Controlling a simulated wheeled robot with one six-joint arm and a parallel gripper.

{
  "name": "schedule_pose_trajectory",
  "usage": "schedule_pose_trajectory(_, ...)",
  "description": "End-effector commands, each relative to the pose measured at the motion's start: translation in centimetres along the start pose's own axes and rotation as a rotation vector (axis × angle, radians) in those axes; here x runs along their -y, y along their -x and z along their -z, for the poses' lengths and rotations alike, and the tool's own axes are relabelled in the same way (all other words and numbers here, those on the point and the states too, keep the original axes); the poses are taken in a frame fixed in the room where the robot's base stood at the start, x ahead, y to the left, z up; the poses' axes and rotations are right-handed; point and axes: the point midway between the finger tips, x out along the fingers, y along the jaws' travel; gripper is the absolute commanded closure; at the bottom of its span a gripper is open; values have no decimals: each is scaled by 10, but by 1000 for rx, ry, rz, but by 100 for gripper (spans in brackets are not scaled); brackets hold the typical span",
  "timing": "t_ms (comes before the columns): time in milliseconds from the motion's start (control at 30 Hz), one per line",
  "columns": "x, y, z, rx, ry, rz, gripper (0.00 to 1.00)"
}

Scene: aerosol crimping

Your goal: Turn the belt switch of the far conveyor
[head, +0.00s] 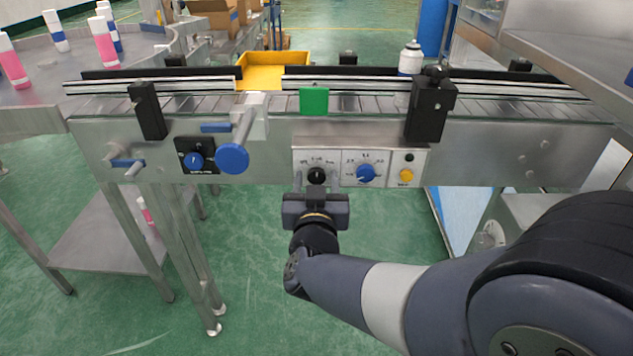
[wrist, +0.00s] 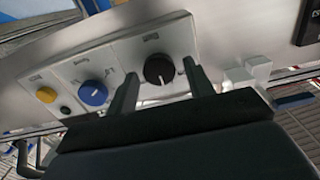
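The conveyor (head: 480,140) runs across the head view, with a white control panel (head: 335,157) on its front side. The panel's black rotary switch (head: 317,175) is on the left, with a white mark on its face in the wrist view (wrist: 159,70). A blue knob (head: 365,173) and a yellow button (head: 406,175) sit right of it. My gripper (head: 316,189) is in front of the black switch. In the wrist view its two fingers are apart, one on each side of the switch, with visible gaps. I cannot tell whether the fingertips reach past its face.
A separate black box with a blue knob (head: 194,160) and a blue handwheel (head: 232,158) are left of the panel. A white bottle (head: 410,58) stands on the belt. A round table (head: 35,92) with bottles is at left.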

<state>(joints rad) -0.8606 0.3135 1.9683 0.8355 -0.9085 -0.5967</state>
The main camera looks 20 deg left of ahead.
Motion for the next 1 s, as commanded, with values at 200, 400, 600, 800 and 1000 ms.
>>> schedule_pose_trajectory(200,0,0,0,0,0,0,68)
schedule_pose_trajectory(400,0,0,0,0,0,0,85)
schedule_pose_trajectory(600,0,0,0,-1,-4,0,91)
schedule_pose_trajectory(800,0,0,-1,-1,-48,1,91)
schedule_pose_trajectory(1000,-1,0,-2,-3,-165,0,91)
